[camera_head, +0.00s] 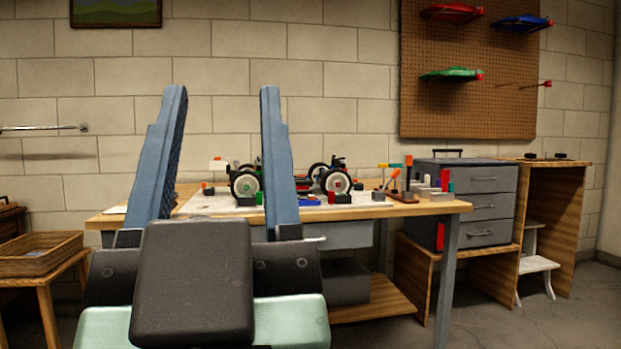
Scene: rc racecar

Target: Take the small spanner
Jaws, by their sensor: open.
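My gripper (221,95) fills the left front of the head view. Its two blue-grey fingers point up and stand wide apart, with nothing between them. It is in front of the workbench (410,209), and its fingers hide part of the bench top. I cannot make out the small spanner for certain. Small coloured tools stand in a wooden holder (402,196) at the bench's right end, too small to tell apart. A partly built racecar with white-rimmed wheels (335,181) sits on the bench behind my right finger.
A grey drawer cabinet (490,205) stands right of the bench. A pegboard (470,110) with coloured car shells hangs above. A wicker basket (35,262) sits on a small wooden table at left. Small coloured blocks (340,198) lie along the bench's front. Floor shows at lower right.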

